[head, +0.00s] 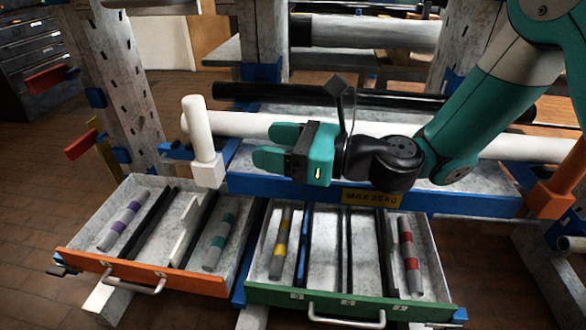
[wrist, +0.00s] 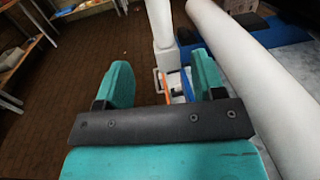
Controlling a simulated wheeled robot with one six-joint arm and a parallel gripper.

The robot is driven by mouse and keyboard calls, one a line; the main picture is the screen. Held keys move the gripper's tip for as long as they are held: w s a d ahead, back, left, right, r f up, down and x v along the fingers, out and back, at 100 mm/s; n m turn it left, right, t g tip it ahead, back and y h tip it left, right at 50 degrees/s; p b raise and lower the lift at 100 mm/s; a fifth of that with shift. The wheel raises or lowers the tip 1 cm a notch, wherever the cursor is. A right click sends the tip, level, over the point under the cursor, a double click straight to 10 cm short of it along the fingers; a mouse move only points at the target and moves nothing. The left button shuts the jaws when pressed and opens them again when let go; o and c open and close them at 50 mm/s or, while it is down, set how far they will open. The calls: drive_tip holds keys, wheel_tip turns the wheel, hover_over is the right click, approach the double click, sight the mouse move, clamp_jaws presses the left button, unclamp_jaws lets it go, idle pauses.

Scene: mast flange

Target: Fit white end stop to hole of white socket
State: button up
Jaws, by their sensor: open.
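A white upright round post (head: 198,128) stands in a white square block (head: 208,172) at the left end of the blue rack beam; they look like the end stop and the socket, seated one in the other. The post leans slightly in the head view. Any hole in the block is hidden. My gripper (head: 270,146) is open and empty, to the right of the post and apart from it, its fingers pointing left. In the wrist view the post (wrist: 160,18) and block (wrist: 166,57) show beyond and between my open fingertips (wrist: 163,75).
A long white tube (head: 260,126) lies across the rack behind my gripper; in the wrist view it runs close along the right. Below are an open orange-front drawer (head: 190,284) and a green-front drawer (head: 380,309) holding colour-banded rods. A black bar (head: 260,91) is above.

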drive_tip(key=shift+b+v, duration=0.95)
drive_tip(key=shift+v, duration=0.5)
drive_tip(key=s+d+n+g+h, duration=0.4)
drive_tip(key=s+n, duration=0.5)
drive_tip(key=n, duration=0.6)
drive_tip(key=s+d+n+h, duration=0.8)
drive_tip(key=d+n+h, duration=0.2)
drive_tip(key=d+n, duration=0.35)
wheel_tip(320, 180, up, 20)
drive_tip(key=m+p, duration=0.1)
drive_tip(key=p, duration=2)
drive_tip(key=shift+y, duration=0.3)
drive_tip(key=shift+f, duration=0.1)
